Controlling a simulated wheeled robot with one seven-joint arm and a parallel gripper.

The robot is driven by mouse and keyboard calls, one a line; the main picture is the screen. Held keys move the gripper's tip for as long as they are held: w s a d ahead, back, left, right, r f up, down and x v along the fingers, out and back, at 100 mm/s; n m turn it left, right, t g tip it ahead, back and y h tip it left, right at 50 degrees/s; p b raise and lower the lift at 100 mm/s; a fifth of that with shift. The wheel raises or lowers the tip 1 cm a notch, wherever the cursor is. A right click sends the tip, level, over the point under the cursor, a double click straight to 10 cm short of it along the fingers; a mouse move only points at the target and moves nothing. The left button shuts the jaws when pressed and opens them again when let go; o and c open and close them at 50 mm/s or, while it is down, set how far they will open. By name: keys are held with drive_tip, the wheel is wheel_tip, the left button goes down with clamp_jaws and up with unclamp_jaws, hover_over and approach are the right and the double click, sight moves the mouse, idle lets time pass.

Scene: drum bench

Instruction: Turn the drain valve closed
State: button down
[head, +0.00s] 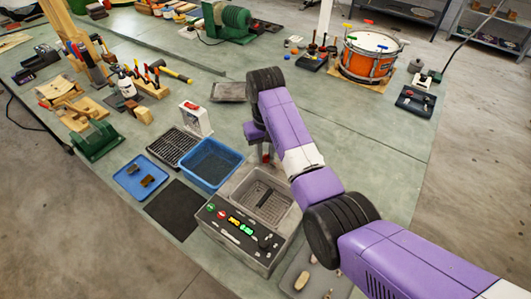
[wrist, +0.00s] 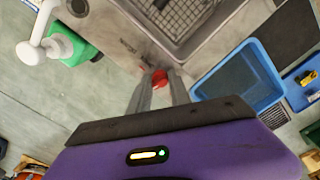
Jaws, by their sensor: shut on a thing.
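The drain valve's red handle (wrist: 160,76) shows in the wrist view between my fingertips, beside the wall of the grey cleaner tank. My gripper (wrist: 160,84) is shut on it, one grey finger on each side. In the head view my gripper (head: 266,153) points down behind the cleaner (head: 246,237), and only a little red shows at the fingers. The cleaner has a control panel in front and a mesh basket (head: 264,198) inside. The valve's body and the handle's exact angle are hard to make out.
A blue tub (head: 209,163) stands close to the left of the cleaner, with a black rack (head: 172,146) and a white device with a red top (head: 195,119) near it. A green and white object (wrist: 68,45) shows in the wrist view. Bench right of my arm is mostly clear.

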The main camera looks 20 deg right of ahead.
drive_tip(key=shift+n, duration=1.5)
drive_tip(key=c, duration=1.2)
unclamp_jaws()
